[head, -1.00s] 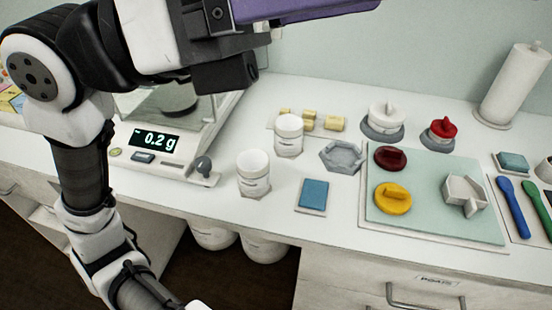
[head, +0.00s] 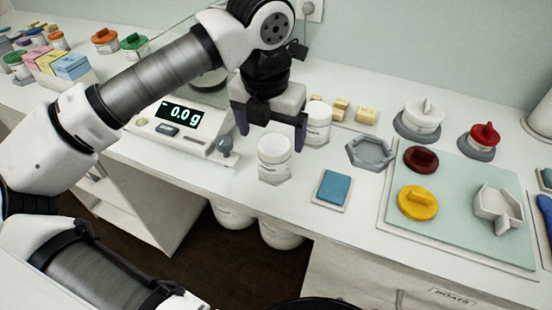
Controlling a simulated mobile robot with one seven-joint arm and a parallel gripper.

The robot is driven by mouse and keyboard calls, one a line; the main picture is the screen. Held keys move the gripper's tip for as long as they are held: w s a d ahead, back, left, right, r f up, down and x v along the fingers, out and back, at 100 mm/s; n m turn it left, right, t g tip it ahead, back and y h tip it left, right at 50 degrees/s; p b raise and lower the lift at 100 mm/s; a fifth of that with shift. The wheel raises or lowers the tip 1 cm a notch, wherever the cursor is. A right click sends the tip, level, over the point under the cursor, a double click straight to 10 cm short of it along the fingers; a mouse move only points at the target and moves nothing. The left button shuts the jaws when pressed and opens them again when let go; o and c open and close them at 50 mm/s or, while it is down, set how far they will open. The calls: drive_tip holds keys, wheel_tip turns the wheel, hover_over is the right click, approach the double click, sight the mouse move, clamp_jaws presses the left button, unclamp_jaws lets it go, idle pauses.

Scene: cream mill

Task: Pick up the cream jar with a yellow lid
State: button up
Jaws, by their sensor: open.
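No jar wearing a yellow lid shows clearly. A loose yellow lid (head: 417,203) lies on the pale green mat (head: 455,225). A white jar without a lid (head: 274,162) stands upright on the counter, with small print on its side. A second white jar (head: 320,114) stands behind it, partly hidden by my gripper. My gripper (head: 271,130) points down with its two purple fingers apart, just above and behind the front jar's rim. I cannot tell whether a finger touches either jar.
The scale (head: 185,117) reads 0.0 g left of the jars. A blue pad (head: 333,188) and a grey hexagonal tray (head: 370,152) lie to the right. A dark red lid (head: 421,159) is on the mat. Several small colour-lidded jars (head: 105,38) stand far left.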

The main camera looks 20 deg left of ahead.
sight(272, 143)
drive_tip(key=f, duration=0.3)
drive_tip(key=shift+w+f, duration=0.2)
drive_tip(key=shift+w, duration=0.05)
drive_tip(key=shift+w+f+p, duration=0.2)
drive_tip(key=shift+f+p, duration=0.2)
drive_tip(key=shift+f, duration=0.5)
drive_tip(key=shift+w+f+p, duration=0.25)
drive_tip(key=shift+f+p, duration=0.1)
drive_tip(key=shift+f, duration=0.5)
drive_tip(key=shift+w+f+p, duration=0.2)
drive_tip(key=shift+f+p, duration=0.2)
drive_tip(key=shift+f, duration=0.5)
drive_tip(key=shift+c, duration=0.5)
drive_tip(key=c, duration=1)
